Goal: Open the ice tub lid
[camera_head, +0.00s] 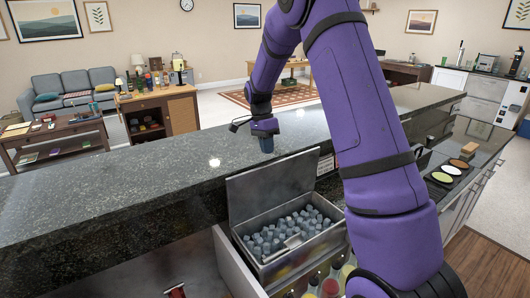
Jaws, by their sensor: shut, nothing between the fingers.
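The ice tub (258,265) is a metal box below the edge of the dark bar counter. Its lid (270,187) stands raised at the tub's back side, tilted up and leaning toward the counter. Grey ice cubes (290,232) fill the tub, with what looks like a scoop handle among them. My gripper (266,147) is above and behind the lid, over the counter top, pointing down. It looks shut and apart from the lid, with nothing visible in it.
Several bottles (330,287) stand in front of the tub, partly hidden by my arm. The dark stone counter (130,185) is clear to the left. A tray with round dishes of garnish (441,177) lies at right.

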